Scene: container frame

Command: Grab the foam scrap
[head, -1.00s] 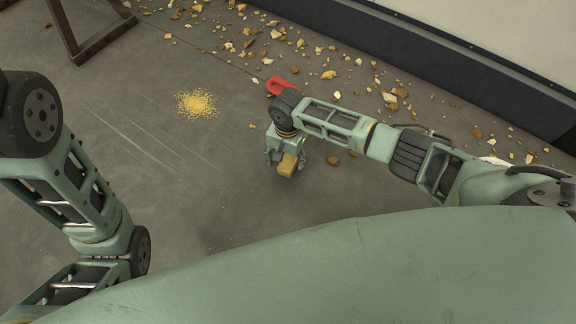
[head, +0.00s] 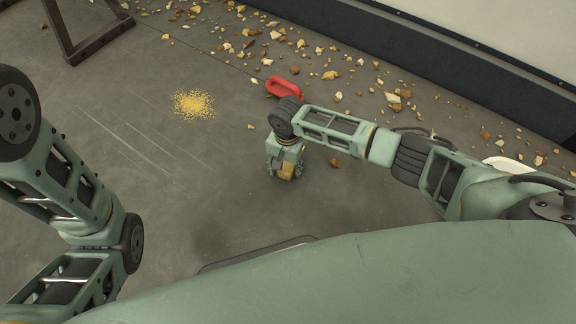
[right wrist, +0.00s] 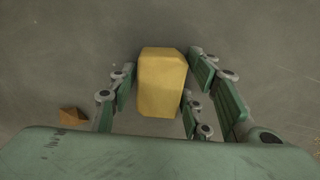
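The foam scrap, a yellow block (right wrist: 162,80), lies between the fingers of my right gripper in the right wrist view. In the head view it shows partly covered (head: 286,172) under the gripper, close to the floor. My right gripper (right wrist: 160,85) is open, with fingers on both sides of the block. A narrow gap shows on the block's left side; the right fingers are very near its right side, and I cannot tell if they touch. My left arm is at the left of the head view; its gripper is out of view.
A red object (head: 283,87) lies beyond the right gripper. Yellow granules (head: 194,104) are spread on the floor to its left. A brown chunk (head: 335,163) lies close right of the gripper. Many chunks line the dark wall base (head: 440,70). A dark metal frame (head: 72,45) stands upper left.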

